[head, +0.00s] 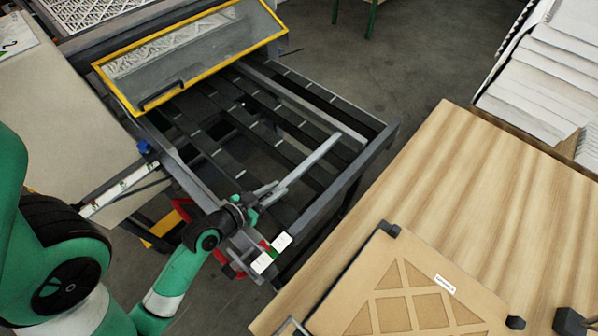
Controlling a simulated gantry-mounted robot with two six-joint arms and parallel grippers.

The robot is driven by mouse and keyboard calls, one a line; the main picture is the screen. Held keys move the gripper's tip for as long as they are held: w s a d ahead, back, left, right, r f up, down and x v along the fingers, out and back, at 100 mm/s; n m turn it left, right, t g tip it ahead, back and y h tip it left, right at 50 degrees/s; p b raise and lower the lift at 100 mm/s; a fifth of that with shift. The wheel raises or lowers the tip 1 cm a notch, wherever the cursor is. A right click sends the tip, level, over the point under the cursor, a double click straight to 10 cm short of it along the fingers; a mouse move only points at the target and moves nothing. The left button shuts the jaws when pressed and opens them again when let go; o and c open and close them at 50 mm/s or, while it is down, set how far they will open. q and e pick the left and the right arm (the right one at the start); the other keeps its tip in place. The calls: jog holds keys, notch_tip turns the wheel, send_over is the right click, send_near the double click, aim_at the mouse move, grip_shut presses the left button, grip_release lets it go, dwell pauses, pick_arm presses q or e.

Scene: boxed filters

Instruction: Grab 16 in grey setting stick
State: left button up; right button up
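A long, straight light-grey stick (315,158) slants over the dark slatted frame, its far end up and to the right. It looks like the grey setting stick, but I see no size mark on it. My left gripper (268,192) is at the stick's near end, over the frame's front left part. Its fingers overlap the stick in the picture and are small and similar in grey, so I cannot tell whether they are closed on it. The near end of the stick is partly hidden by the gripper. My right gripper is not in view.
The slatted metal frame (378,142) has a raised outer rim. A yellow-edged clear cover (200,55) stands at its back. A wooden table (500,190) with a cardboard-framed filter (385,275) is on the right. White filters (550,75) are stacked behind it.

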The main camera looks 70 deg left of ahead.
pick_arm(q)
grip_shut()
notch_tip(320, 180, up, 10)
jog(key=p, duration=0.4)
